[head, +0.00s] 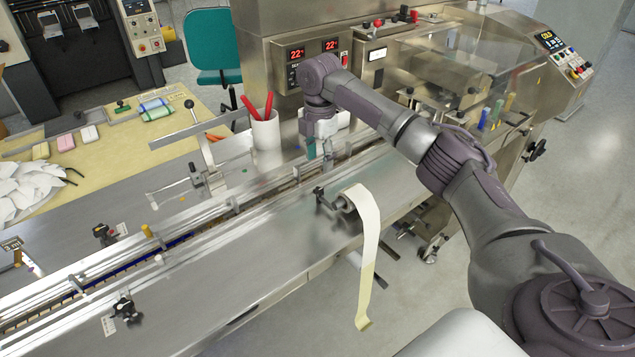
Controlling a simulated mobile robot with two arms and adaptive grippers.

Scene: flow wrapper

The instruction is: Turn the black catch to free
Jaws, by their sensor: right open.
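My right arm reaches in from the lower right. Its gripper (318,152) points down over the guide rails of the wrapper's infeed, beside the white cup, with its fingers apart. Several small black fittings show: one by the film roll (319,193), one on the front edge of the bed (125,308) and one on the far side of the rails (104,232). I cannot tell which is the black catch, or how it is set. The gripper hides part of the rails under it. My left gripper is not in view.
A paper strip (368,255) hangs from the roll over the bed's front edge. A white cup (266,132) with red handles stands left of the gripper. The steel machine housing (400,50) with red displays rises behind. The near bed (230,265) is mostly clear.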

